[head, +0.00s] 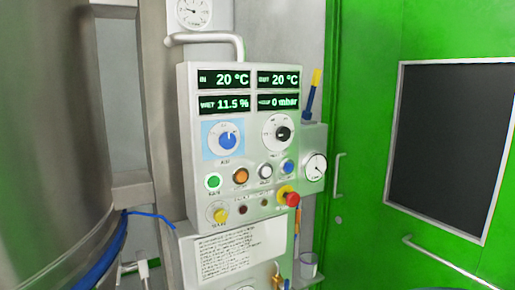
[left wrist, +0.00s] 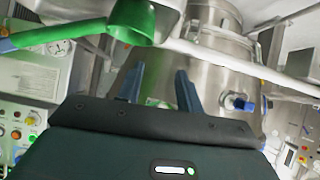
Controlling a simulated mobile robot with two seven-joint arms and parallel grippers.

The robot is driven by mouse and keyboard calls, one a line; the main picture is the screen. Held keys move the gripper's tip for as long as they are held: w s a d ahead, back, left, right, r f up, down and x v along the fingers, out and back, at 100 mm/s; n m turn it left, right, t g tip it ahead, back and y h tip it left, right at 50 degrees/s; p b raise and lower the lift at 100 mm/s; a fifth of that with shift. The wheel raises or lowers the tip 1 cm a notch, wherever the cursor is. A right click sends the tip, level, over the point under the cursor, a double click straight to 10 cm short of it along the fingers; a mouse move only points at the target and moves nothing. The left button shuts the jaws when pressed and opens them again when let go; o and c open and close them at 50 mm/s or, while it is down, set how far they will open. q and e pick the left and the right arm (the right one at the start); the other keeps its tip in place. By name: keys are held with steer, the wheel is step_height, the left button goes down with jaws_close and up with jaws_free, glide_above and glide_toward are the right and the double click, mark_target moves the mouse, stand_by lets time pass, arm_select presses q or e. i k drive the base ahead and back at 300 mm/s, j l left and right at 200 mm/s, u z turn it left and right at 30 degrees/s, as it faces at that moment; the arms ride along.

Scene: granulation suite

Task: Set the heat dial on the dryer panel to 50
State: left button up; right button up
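The dryer panel (head: 249,188) faces me in the head view, upright and grey-white. It has two round dials side by side: a blue knob (head: 228,141) on a light blue patch, and a black knob (head: 282,133) on a white face to its right. The small labels and scale marks are too blurred to read surely, so I cannot tell the heat dial or its setting. The displays above show 20 °C twice, 11.5 % and 0 mbar. My left gripper (left wrist: 160,88) shows in the left wrist view, its two dark fingers apart and empty. My right gripper is not seen.
Below the dials are several coloured buttons and a red emergency knob (head: 291,198). A bent metal pipe (head: 205,39) passes above the panel. A steel vessel (head: 55,130) stands left, a green door (head: 365,130) right. A green duct (left wrist: 132,22) lies near my left gripper in the wrist picture.

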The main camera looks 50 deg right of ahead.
mark_target(282, 134)
steer(key=k+z, duration=0.15)
steer(key=z, duration=0.35)
steer(key=l+z, duration=0.2)
steer(key=z, duration=0.9)
steer(key=i+j, duration=0.05)
